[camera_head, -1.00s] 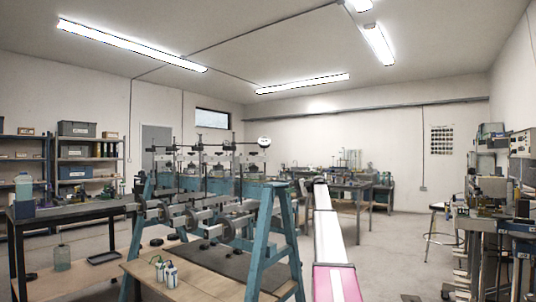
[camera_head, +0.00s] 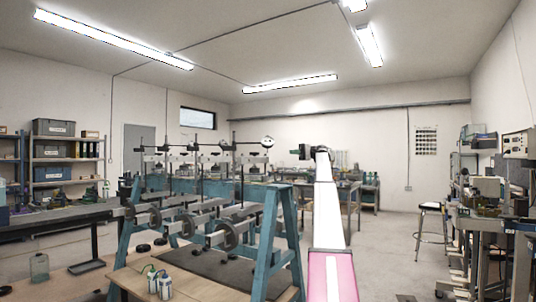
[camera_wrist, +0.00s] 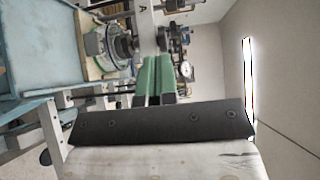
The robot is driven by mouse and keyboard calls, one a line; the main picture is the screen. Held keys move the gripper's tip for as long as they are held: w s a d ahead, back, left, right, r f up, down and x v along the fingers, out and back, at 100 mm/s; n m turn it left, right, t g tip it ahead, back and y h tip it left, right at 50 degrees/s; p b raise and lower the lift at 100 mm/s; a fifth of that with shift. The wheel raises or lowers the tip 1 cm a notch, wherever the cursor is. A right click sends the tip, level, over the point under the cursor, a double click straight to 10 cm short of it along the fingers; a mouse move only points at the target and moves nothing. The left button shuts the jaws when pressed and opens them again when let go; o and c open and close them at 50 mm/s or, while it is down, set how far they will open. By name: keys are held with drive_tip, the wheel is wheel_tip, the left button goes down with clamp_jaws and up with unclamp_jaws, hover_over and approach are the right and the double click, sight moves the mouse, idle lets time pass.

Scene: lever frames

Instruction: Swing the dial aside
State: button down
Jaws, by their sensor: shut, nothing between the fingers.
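The dial (camera_head: 267,142) is a small round white face on a thin arm at the right end of the teal test frame in the head view. My gripper (camera_head: 293,152) is raised to the right of the dial and slightly lower in the picture, pointing left, with a visible gap between them. In the wrist view, its two green fingers (camera_wrist: 155,60) lie close together, shut and empty. A round white gauge face (camera_wrist: 187,69) shows beside the fingers there; I cannot tell for sure that it is the same dial.
The teal frame (camera_head: 270,240) carries rods and weights and stands left of my arm. A wooden board with small bottles (camera_head: 160,284) is at its foot. A stool (camera_head: 430,225) and benches stand at the right. Floor between is open.

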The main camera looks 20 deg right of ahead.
drive_tip(key=s+a, duration=0.1)
drive_tip(key=a, duration=1.2)
drive_tip(key=shift+s, duration=0.2)
drive_tip(key=shift+s+a, duration=0.1)
drive_tip(key=s+a+m+t+h, duration=0.3)
drive_tip(key=s+a+m+t, duration=0.2)
drive_tip(key=s+a+t, duration=0.3)
drive_tip(key=shift+s+a+m+t, duration=0.3)
drive_tip(key=shift+s+a+m, duration=0.1)
drive_tip(key=shift+a, duration=0.45)
idle(0.4)
